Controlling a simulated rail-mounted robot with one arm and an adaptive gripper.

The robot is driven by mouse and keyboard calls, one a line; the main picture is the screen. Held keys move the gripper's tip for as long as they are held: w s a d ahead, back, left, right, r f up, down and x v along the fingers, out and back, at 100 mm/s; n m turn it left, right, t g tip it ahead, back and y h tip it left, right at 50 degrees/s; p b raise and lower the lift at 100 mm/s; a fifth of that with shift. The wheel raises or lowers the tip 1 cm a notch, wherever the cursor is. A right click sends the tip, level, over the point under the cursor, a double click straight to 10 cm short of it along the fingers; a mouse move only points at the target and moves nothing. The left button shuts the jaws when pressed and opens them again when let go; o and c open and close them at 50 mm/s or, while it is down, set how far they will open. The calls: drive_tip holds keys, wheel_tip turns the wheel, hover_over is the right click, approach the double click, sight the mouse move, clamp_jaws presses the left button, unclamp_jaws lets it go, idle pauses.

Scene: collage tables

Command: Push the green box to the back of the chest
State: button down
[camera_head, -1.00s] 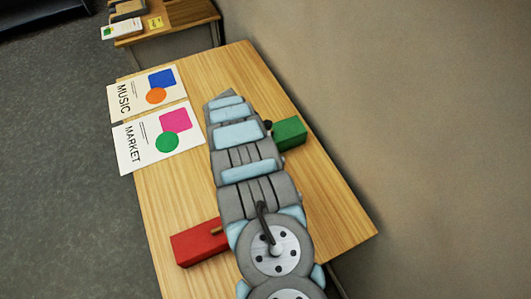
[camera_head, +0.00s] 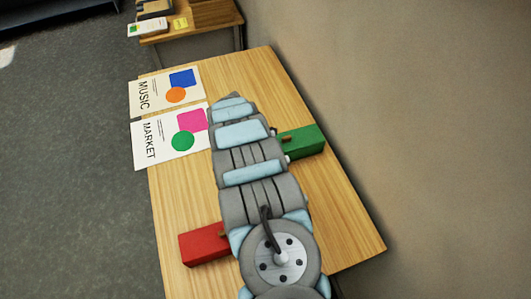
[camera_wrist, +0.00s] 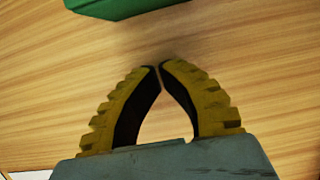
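The green box (camera_head: 303,142) lies on the wooden table, right of my arm. My arm hides its left end. In the wrist view, part of the green box (camera_wrist: 125,6) shows at the top edge, ahead of my fingertips and apart from them. My gripper (camera_wrist: 160,67) has its yellow-ridged fingers curved together with the tips meeting, and nothing is between them. It points at bare wood. In the head view my arm hides the gripper. I cannot identify a chest in either view.
A red box (camera_head: 205,244) sits left of my arm. The music poster (camera_head: 166,91) and market poster (camera_head: 170,136) lie along the table's left edge. A second table (camera_head: 193,29) with small items stands behind. A wall (camera_head: 420,110) runs along the right.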

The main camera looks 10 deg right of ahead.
drive_tip(key=shift+r, duration=0.5)
drive_tip(key=v, duration=0.7)
drive_tip(key=shift+r, duration=0.4)
drive_tip(key=shift+a, duration=0.15)
